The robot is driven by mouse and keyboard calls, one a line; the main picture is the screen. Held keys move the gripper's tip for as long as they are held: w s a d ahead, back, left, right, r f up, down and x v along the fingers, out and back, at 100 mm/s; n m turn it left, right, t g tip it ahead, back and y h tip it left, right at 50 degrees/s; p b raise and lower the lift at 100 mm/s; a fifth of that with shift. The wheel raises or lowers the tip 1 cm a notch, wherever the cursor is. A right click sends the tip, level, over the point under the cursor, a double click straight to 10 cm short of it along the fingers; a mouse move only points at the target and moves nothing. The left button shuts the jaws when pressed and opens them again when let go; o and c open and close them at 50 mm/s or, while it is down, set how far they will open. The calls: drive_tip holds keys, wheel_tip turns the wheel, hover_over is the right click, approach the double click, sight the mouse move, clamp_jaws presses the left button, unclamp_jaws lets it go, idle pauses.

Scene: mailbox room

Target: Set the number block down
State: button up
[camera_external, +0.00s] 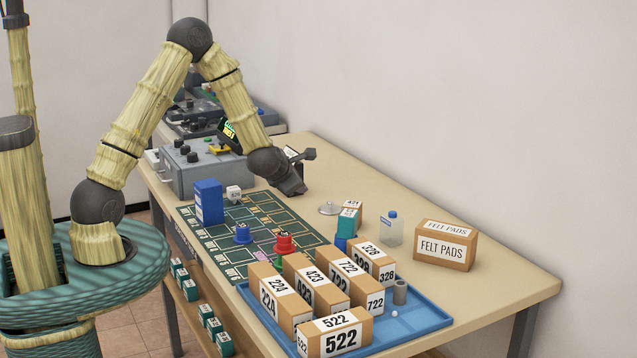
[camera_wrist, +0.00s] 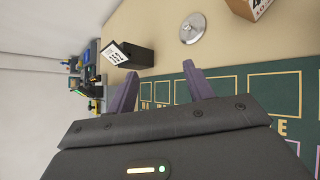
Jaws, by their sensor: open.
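My gripper (camera_external: 292,186) is low over the far right part of the green mat (camera_external: 197,229). In the wrist view its two fingers (camera_wrist: 161,82) are spread wide, with nothing seen between them. I cannot tell whether this is the number block. A dark box with a white printed label (camera_wrist: 142,57) stands on the table beyond the fingers in the wrist view, apart from them.
A blue tray (camera_external: 408,337) holds several numbered cartons at the front. Blue (camera_external: 243,234) and red (camera_external: 284,244) pieces stand on the mat. A metal lid (camera_external: 329,209), a clear bottle (camera_external: 391,230) and a felt pads box (camera_external: 446,246) are to the right. Grey equipment (camera_external: 197,165) is behind.

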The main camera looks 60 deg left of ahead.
drive_tip(key=s+d+r+m+h, duration=0.25)
drive_tip(key=d+m, duration=0.35)
drive_tip(key=m, duration=0.3)
drive_tip(key=s+d+r+m+h, duration=0.1)
drive_tip(key=s+d+m+h, duration=0.25)
drive_tip(key=d+m, duration=0.45)
drive_tip(key=s+d+m+g+h, duration=0.1)
drive_tip(key=s+m+g, duration=0.5)
drive_tip(key=s+m, duration=1.1)
drive_tip(key=shift+d+r+m+h, duration=0.35)
drive_tip(key=shift+d+m+h, duration=0.05)
drive_tip(key=shift+d+m, duration=0.25)
drive_tip(key=shift+o, duration=0.5)
drive_tip(key=shift+w, duration=0.1)
